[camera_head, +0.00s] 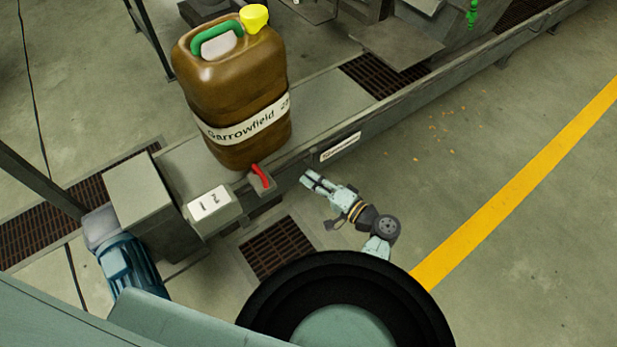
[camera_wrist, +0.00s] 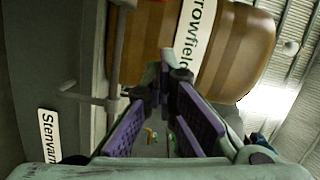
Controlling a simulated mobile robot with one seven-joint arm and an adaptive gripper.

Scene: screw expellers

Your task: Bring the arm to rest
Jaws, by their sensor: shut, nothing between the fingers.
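My gripper (camera_head: 311,178) is shut and empty in the head view, low in front of the machine's side. Its fingertips point toward the upper left, beside a red lever (camera_head: 261,176) and apart from it as far as I can tell. In the wrist view the purple-padded fingers of my gripper (camera_wrist: 166,78) converge at the tips with nothing between them. Behind them stands a brown jerrycan (camera_wrist: 232,50), labelled "Garrowfield". In the head view the jerrycan (camera_head: 232,95) stands upright on the machine's ledge, with a yellow cap and green handle.
A block marked with a number plate (camera_head: 209,202) and a blue motor (camera_head: 130,265) are at the lower left. A floor grate (camera_head: 277,248) lies left of my arm. Open floor with a yellow line (camera_head: 520,180) stretches to the right. Small spills (camera_head: 447,128) dot the floor.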

